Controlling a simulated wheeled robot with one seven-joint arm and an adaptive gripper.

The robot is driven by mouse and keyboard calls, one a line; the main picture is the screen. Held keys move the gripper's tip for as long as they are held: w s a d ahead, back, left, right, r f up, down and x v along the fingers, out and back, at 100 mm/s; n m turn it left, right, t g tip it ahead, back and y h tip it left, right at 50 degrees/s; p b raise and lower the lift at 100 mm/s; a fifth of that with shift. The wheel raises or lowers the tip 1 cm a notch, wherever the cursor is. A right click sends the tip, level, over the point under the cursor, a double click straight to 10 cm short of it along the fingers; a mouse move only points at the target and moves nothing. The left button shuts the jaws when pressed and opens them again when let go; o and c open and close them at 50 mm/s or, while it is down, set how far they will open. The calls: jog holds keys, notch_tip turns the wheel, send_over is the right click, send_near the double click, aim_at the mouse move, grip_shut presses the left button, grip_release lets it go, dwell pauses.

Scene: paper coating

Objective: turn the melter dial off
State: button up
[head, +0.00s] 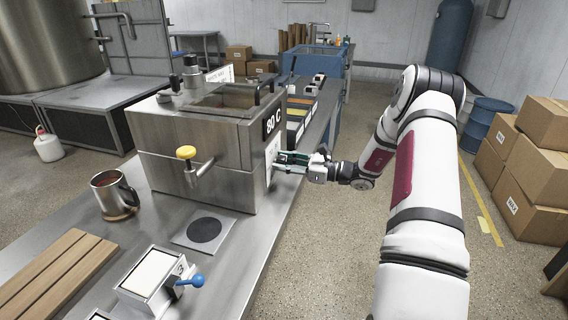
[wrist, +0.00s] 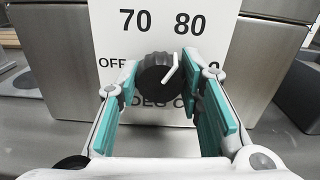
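The melter (head: 190,140) is a steel box on the bench, with an "80 C" display on its right side. Its white dial plate (head: 271,160) also shows in the wrist view (wrist: 107,22), marked OFF at left, 70 and 80 on top, and a partly covered mark at right. The dark round dial (wrist: 156,76) has a white pointer tilted up and right, toward 80. My gripper (head: 281,157) is at the plate, fingers open on either side of the dial in the wrist view (wrist: 160,88). I cannot tell if they touch it. The dial is hidden in the head view.
A yellow-knobbed valve (head: 187,153) sticks out of the melter's front. A steel mug (head: 114,195), a dark round pad (head: 204,229) and a small device with a blue knob (head: 155,280) are on the bench. Cardboard boxes (head: 535,150) stand at right. The floor beside the bench is clear.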

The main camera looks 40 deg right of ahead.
jog(key=shift+n, duration=0.3)
jog(key=shift+c, duration=0.4)
jog(key=n+b, duration=0.2)
jog(key=n, duration=0.3)
jog(key=shift+f, duration=0.1)
jog(key=n+b, duration=0.3)
jog(key=n, duration=0.3)
jog(key=shift+n, duration=0.3)
jog(key=n+b, duration=0.5)
jog(key=n, duration=0.1)
jog(key=shift+f+b, duration=0.1)
jog(key=shift+b, duration=0.3)
jog(key=n+b, duration=0.4)
jog(key=shift+b, duration=0.4)
jog(key=shift+n+b, duration=0.8)
jog(key=shift+b, duration=0.1)
jog(key=o, duration=1.2)
jog(key=shift+c, duration=0.2)
